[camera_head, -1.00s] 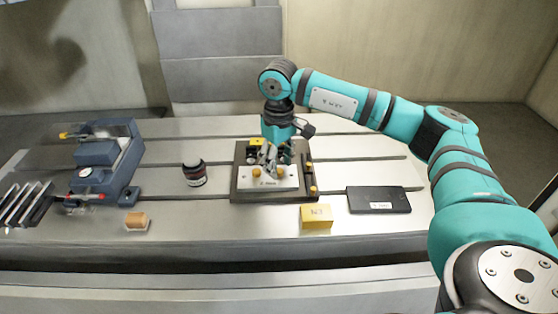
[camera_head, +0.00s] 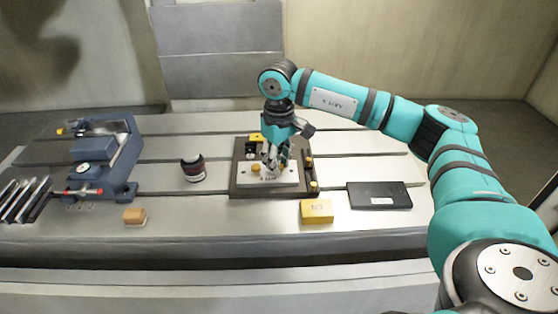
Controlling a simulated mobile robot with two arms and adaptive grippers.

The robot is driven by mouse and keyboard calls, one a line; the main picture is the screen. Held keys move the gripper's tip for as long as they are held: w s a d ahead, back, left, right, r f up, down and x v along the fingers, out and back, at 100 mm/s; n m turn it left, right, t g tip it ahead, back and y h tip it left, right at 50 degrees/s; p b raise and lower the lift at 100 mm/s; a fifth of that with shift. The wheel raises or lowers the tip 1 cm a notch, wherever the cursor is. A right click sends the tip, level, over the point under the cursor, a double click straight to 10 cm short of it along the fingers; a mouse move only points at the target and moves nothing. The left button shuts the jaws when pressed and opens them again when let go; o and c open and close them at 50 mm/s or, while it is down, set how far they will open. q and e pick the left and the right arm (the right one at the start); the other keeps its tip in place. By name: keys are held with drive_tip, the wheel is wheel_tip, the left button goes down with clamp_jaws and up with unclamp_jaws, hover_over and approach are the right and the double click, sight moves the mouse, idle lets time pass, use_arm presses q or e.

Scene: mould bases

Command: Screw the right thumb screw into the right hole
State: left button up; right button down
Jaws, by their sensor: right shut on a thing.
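The mould base is a dark plate (camera_head: 236,184) with a lighter metal plate (camera_head: 252,181) on it, at the middle of the table. A yellow thumb screw (camera_head: 256,168) stands on the left part of the light plate. My right gripper (camera_head: 277,168) comes down from above onto the right part of this plate. It is shut on the right thumb screw, which its fingers almost fully hide. The right hole is hidden too, so I cannot tell how deep the screw sits. My left gripper is not in view.
Two yellow-headed knobs (camera_head: 314,186) stand along the base's right side. A yellow block (camera_head: 317,211) and a black flat case (camera_head: 379,196) lie front right. A dark jar (camera_head: 193,169), a small tan block (camera_head: 135,216) and a blue vise (camera_head: 118,170) are left.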

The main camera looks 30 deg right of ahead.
drive_tip(key=m, duration=0.7)
drive_tip(key=shift+m, duration=1)
drive_tip(key=shift+f, duration=0.1)
drive_tip(key=m, duration=0.5)
drive_tip(key=shift+m, duration=0.4)
drive_tip(key=c, duration=1.1)
unclamp_jaws()
drive_tip(key=shift+o, duration=0.2)
